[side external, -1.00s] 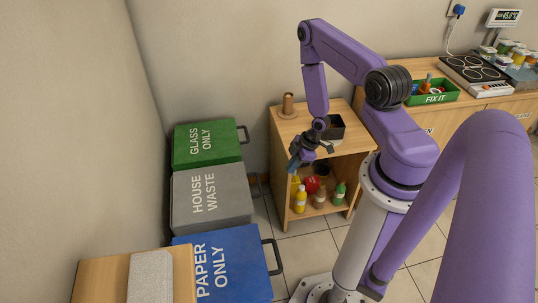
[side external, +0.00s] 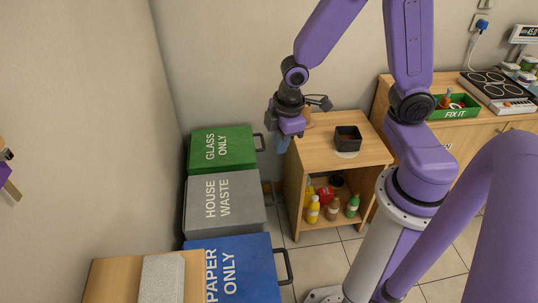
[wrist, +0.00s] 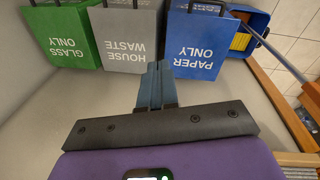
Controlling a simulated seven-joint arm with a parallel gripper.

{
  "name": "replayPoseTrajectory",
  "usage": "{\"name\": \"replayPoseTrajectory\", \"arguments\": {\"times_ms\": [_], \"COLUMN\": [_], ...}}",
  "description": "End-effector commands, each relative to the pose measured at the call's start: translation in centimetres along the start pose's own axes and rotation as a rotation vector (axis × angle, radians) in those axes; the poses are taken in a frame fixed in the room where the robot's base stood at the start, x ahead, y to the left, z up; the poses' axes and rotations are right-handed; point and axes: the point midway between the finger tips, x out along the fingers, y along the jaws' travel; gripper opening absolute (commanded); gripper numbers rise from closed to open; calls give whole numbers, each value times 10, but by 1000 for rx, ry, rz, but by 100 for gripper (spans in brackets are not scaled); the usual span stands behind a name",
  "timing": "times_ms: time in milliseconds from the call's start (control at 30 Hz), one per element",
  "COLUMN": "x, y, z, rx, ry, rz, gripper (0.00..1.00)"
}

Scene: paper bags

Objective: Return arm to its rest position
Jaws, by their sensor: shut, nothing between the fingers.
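My gripper (side external: 282,144) hangs in the air in the side view, in front of the wall. It is left of the small wooden cabinet (side external: 322,157) and near the far end of the bins. Its blue fingers point down. In the wrist view my gripper (wrist: 156,80) has its two blue fingers together with nothing between them.
Green glass (side external: 222,150), grey house waste (side external: 222,203) and blue paper (side external: 250,265) bins line the left wall. A dark open box (side external: 348,138) stands on the cabinet; several bottles are inside. A green FIX IT tray (side external: 455,107) and hob (side external: 495,84) are at right.

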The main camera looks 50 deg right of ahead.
Motion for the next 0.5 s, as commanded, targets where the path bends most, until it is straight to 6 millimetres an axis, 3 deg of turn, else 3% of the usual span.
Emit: {"name": "replayPoseTrajectory", "arguments": {"times_ms": [100,300,500], "x": [-36,-83,-107], "y": [-37,-93,-123], "z": [2,26,52], "rx": [-18,-44,-67], "ry": [7,-5,-22], "rz": [-16,-67,-108], "gripper": [0,0,0]}}
